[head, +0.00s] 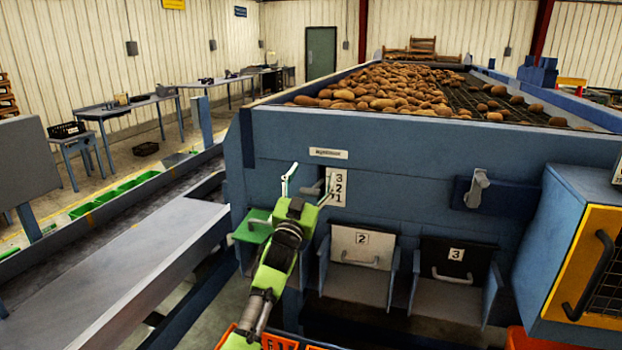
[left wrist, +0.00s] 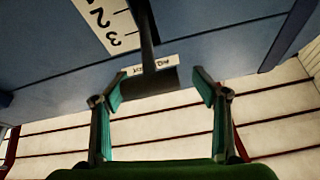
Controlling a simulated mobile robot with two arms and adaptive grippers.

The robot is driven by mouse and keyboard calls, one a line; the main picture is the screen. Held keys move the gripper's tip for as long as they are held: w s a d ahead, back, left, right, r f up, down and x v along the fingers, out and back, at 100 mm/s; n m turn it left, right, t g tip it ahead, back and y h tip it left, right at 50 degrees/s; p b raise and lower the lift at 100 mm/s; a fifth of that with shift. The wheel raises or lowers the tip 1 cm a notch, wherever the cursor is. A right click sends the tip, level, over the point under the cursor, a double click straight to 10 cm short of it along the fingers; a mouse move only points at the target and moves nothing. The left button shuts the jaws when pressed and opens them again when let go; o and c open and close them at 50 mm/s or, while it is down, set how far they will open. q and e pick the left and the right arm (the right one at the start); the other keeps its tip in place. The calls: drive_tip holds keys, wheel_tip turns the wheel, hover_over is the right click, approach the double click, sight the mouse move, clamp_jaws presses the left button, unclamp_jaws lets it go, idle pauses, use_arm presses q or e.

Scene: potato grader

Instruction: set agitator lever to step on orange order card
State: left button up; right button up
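The agitator lever shows as a grey grip (head: 312,188) on the blue front panel, just left of a white step plate (head: 338,188) marked 3, 2, 1 from top to bottom. The grip appears level with about the 2. In the left wrist view the lever's dark arm and grip (left wrist: 150,82) hang between the fingers. My left gripper (head: 309,175) is open around the grip; it also shows open in the left wrist view (left wrist: 160,85). Finger contact is unclear. I see no orange order card. My right gripper is out of view.
Potatoes (head: 390,88) lie on the grader deck above. Below the lever are flap chutes marked 2 (head: 361,240) and 3 (head: 456,254). A second handle (head: 477,188) is at right, beside a yellow-framed cabinet (head: 585,265). A conveyor (head: 130,260) runs at left.

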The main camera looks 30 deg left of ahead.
use_arm(q)
drive_tip(key=shift+w+f, duration=0.15)
drive_tip(key=shift+f, duration=0.05)
drive_tip(key=shift+d+f, duration=0.15)
drive_tip(key=v, duration=1.2)
drive_tip(key=shift+s+r, duration=0.25)
drive_tip(key=shift+r, duration=0.15)
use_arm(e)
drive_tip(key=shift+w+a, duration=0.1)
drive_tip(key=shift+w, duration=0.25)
use_arm(q)
drive_tip(key=shift+c, duration=0.3)
